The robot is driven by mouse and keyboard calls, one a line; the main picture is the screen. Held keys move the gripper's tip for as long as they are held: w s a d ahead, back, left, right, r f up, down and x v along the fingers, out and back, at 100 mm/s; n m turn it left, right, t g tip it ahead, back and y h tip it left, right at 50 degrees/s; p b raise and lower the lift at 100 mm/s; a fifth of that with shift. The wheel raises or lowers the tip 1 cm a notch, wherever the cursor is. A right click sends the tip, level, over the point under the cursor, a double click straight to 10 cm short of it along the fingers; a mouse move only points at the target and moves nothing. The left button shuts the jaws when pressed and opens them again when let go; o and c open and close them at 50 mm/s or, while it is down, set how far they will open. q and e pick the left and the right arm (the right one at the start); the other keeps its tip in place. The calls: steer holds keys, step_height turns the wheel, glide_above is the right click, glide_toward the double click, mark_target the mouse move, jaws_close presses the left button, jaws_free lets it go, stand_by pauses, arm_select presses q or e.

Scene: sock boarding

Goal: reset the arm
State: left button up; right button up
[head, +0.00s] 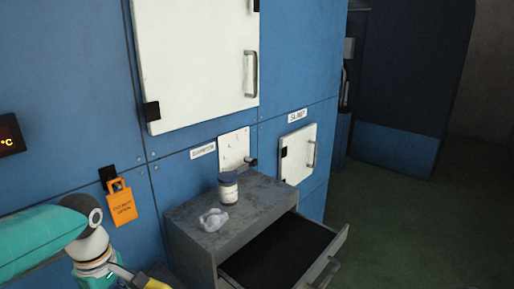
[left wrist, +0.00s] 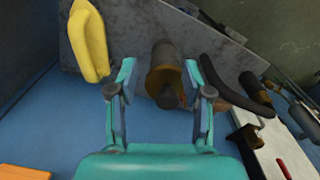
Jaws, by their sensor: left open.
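My left gripper (left wrist: 157,75) is open in the left wrist view, its two teal fingers apart. A dark brown cylindrical thing (left wrist: 165,68) shows between and beyond the fingertips; I cannot tell whether they touch it. My left arm (head: 45,240) comes in low at the left of the head view, its wrist running down to the bottom edge. The jaws do not show clearly there. My right gripper is in neither view.
A grey cabinet (head: 190,230) carries a lidded jar (head: 228,188) and a pale crumpled lump (head: 213,220). Its drawer (head: 275,252) stands open. An orange tag (head: 121,202) hangs on the blue wall. A yellow thing (left wrist: 89,42) shows left of my fingers. Open floor lies right.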

arm_select(q)
steer(key=s+d+f+m+g+h, duration=0.1)
steer(key=s+d+f+m, duration=0.1)
steer(key=s+d+f, duration=0.65)
steer(key=s+d+f+m+g+h, duration=0.2)
steer(key=s+d+f+m, duration=0.15)
steer(key=f, duration=1.05)
steer(key=s+d+f+m+g+h, duration=0.1)
steer(key=s+d+f+m, duration=0.1)
steer(key=s+d+f, duration=0.65)
steer(key=w+a+f+m+t, duration=0.4)
steer(key=w+m, duration=0.1)
steer(key=w, duration=0.1)
steer(key=shift+f+t, duration=0.3)
steer(key=shift+f, duration=0.05)
steer(key=shift+d, duration=0.1)
